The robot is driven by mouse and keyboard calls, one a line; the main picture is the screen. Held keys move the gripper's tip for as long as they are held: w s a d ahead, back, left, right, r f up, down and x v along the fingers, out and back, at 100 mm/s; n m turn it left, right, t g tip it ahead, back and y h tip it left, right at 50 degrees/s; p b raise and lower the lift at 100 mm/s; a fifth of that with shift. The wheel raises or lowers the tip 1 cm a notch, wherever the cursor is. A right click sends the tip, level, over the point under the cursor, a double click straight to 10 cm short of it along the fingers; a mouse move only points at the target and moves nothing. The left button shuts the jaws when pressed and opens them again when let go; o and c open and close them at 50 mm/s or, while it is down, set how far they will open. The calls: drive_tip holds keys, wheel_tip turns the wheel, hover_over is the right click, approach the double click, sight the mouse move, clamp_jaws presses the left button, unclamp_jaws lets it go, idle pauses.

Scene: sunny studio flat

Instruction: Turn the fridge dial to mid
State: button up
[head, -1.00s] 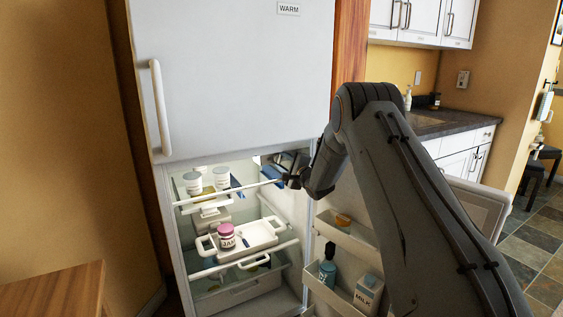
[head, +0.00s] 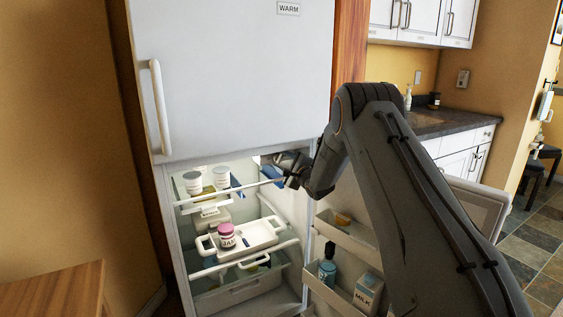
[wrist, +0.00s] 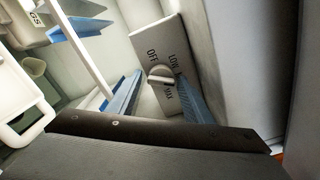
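The fridge dial (wrist: 160,75) is a round pale knob on a grey panel (wrist: 148,43) inside the fridge, seen in the wrist view. OFF, LOW and MAX can be read around it; no mid label is visible. I cannot tell for certain which mark the knob points to. My gripper (wrist: 158,82) is open, its two blue fingers on either side of the knob, with a gap visible on both sides. Contact with the knob cannot be made out. In the head view my gripper (head: 272,170) is at the fridge's upper right interior, where the dial is hidden.
The open fridge has shelves with white tubs (head: 221,178) and a white tray (head: 262,232) holding a pink-lidded jar (head: 227,236). The open door's bins (head: 345,236) hold a milk carton (head: 367,294), right of the interior. A WARM sign (head: 288,9) is on the upper door.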

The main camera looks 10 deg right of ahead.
drive_tip(key=shift+o, duration=0.3)
drive_tip(key=shift+r, duration=0.1)
drive_tip(key=v, duration=0.8)
